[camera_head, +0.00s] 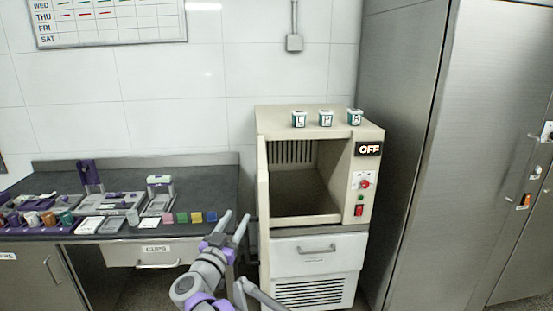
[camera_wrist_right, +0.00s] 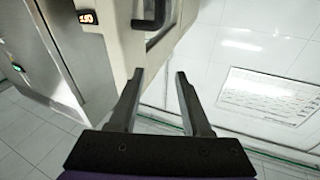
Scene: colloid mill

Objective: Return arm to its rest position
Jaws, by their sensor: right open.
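My right gripper (camera_head: 232,222) is raised at the bottom middle of the head view, open and empty, with its two fingers pointing up. It stands apart in the picture from the beige machine (camera_head: 263,160), just left of its lower front. The right wrist view shows the open fingers (camera_wrist_right: 160,74) with nothing between them, and a beige body with a dark handle (camera_wrist_right: 158,18) beyond. The machine has an open, empty-looking chamber (camera_head: 305,185), an OFF display (camera_head: 368,149), a red knob (camera_head: 365,184) and a red switch (camera_head: 359,210). My left gripper is out of view.
Three small labelled containers (camera_head: 326,118) stand on the machine. A dark counter (camera_head: 215,180) at left holds cups, coloured blocks (camera_head: 196,217) and small devices, above a CUPS drawer (camera_head: 155,252). A tall steel cabinet (camera_head: 460,160) stands at right.

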